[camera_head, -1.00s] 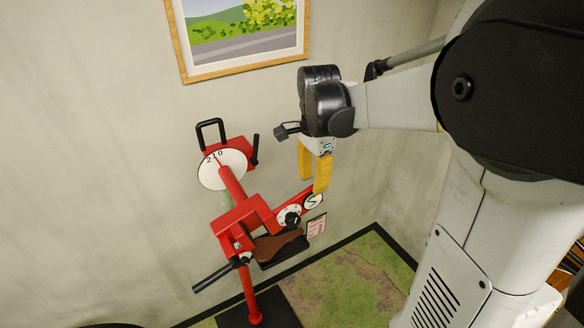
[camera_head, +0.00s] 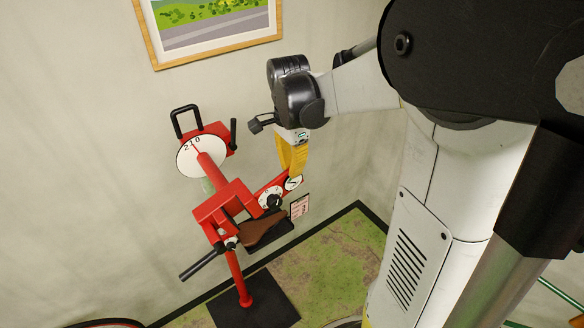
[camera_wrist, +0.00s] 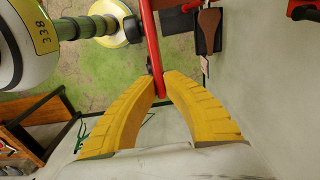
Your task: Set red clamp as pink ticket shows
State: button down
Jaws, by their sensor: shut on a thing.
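The red clamp (camera_head: 232,201) stands at the centre left of the head view, a red stand with a boxy head, black handles and an arm reaching right. A white dial marked 210 (camera_head: 201,157) sits at its upper left. A black knob (camera_head: 273,201) and a small dial sit on the right arm. The pink ticket (camera_head: 300,206) hangs beside that arm; its print is too small to read. My gripper (camera_head: 294,172) has its yellow fingers at the arm's right end. In the wrist view, the fingers (camera_wrist: 158,88) are shut on the end of a red bar (camera_wrist: 154,50).
A framed picture (camera_head: 215,52) hangs on the wall above. A brown saddle-shaped piece (camera_head: 262,229) sits below the arm. A black mat (camera_head: 254,300) lies under the stand, beside green mottled flooring (camera_head: 335,255).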

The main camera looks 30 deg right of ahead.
jog(key=shift+a+r+h, duration=0.7)
jog(key=shift+r+h, duration=0.05)
jog(key=shift+r, duration=0.2)
jog(key=shift+a+r+h, duration=0.65)
jog(key=shift+r+h, duration=0.1)
jog(key=shift+r, duration=0.15)
jog(key=c, duration=1.5)
grip_release()
jog(key=shift+a, duration=0.15)
jog(key=shift+r, duration=0.25)
jog(key=v, duration=1.1)
jog(key=shift+a+r, duration=0.2)
jog(key=shift+s, duration=0.1)
